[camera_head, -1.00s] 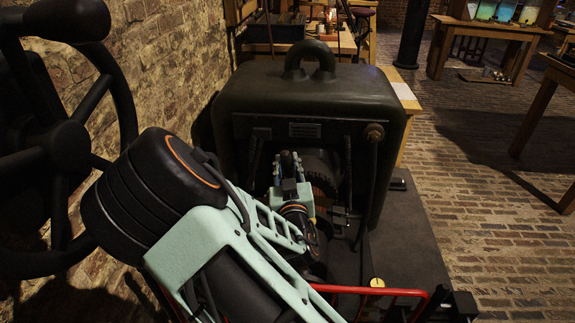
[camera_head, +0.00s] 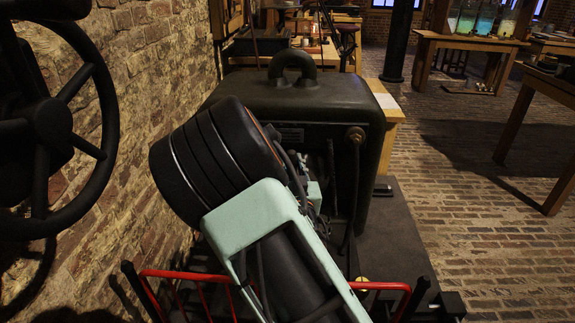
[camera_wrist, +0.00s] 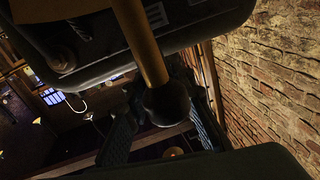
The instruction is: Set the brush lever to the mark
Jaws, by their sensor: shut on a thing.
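The brush lever shows in the wrist view as a brass-coloured rod (camera_wrist: 140,45) ending in a dark round knob (camera_wrist: 167,103). My gripper (camera_wrist: 163,128) has its two ridged fingers on either side of the knob and is shut on it. In the head view, my arm covers the gripper and the lever. The dark machine housing (camera_head: 300,100), with a loop handle on top, stands behind my arm. I cannot make out the mark in either view.
A large black handwheel (camera_head: 50,125) stands at the left by the brick wall (camera_head: 150,70). A red rail (camera_head: 385,286) runs low in front of the machine. Brick floor (camera_head: 470,210) lies open at the right, with wooden tables (camera_head: 545,90) beyond.

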